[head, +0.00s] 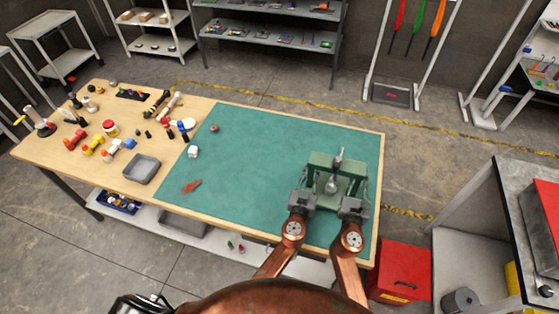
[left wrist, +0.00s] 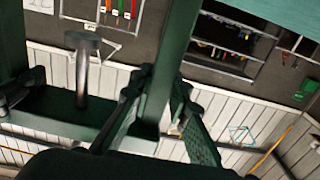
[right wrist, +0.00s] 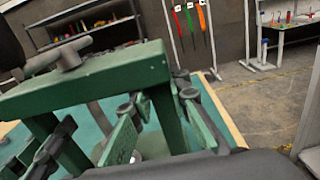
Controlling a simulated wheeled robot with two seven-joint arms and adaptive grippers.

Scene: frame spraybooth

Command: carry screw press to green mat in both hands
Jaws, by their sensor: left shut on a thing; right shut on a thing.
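The green screw press (head: 336,172) is at the right end of the green mat (head: 255,170) on the wooden table. In the head view it appears over the mat; I cannot tell whether its base rests on it. My left gripper (head: 301,200) is shut on the press's left side. My right gripper (head: 356,206) is shut on its right side. The press's green frame (left wrist: 172,70) fills much of the left wrist view, and its green top beam (right wrist: 95,78) crosses the right wrist view. The contact points are partly hidden by the gripper fingers.
The mat's middle is clear. A red box (head: 404,270) stands on the floor by the table's right end.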

